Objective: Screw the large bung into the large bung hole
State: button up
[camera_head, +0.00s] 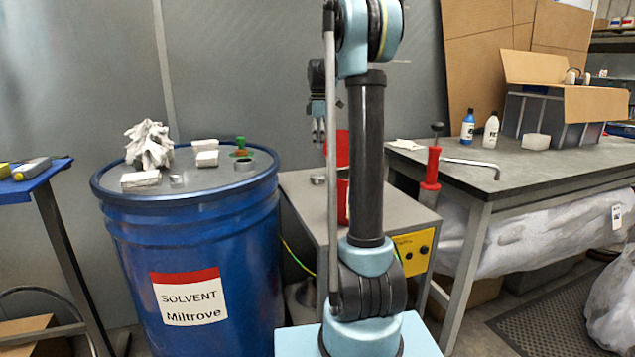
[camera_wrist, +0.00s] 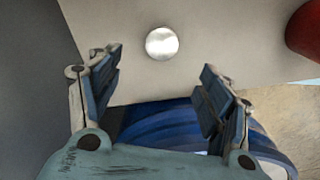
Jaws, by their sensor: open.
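My gripper (camera_head: 318,128) hangs open and empty above the small grey cabinet, right of the blue drum (camera_head: 200,270). In the wrist view its fingers (camera_wrist: 160,95) are spread apart. A round, shiny silver piece (camera_wrist: 162,43), perhaps the large bung, lies on the pale cabinet top beyond the fingertips, apart from them. On the drum lid are a grey ring-like fitting (camera_head: 244,164), perhaps the large bung hole, and a smaller grey fitting (camera_head: 176,181). I cannot tell for sure which is the hole.
The lid also holds crumpled white rags (camera_head: 150,145), several pale blocks (camera_head: 141,180) and a green-knobbed piece (camera_head: 241,147). A red container (camera_wrist: 305,30) stands on the cabinet (camera_head: 300,186), near the silver piece. A workbench (camera_head: 540,175) stands at the right.

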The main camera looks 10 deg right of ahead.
send_over(318, 175)
notch_tip(318, 175, down, 8)
jog(key=shift+s+d+r, duration=0.1)
jog(key=shift+s+d, duration=0.05)
jog(key=shift+s+a+f, duration=0.1)
jog(key=shift+a+f, duration=0.05)
jog(key=shift+f, duration=1.25)
jog(key=shift+a+f, duration=0.1)
jog(key=shift+f, duration=1.25)
jog(key=c, duration=1.2)
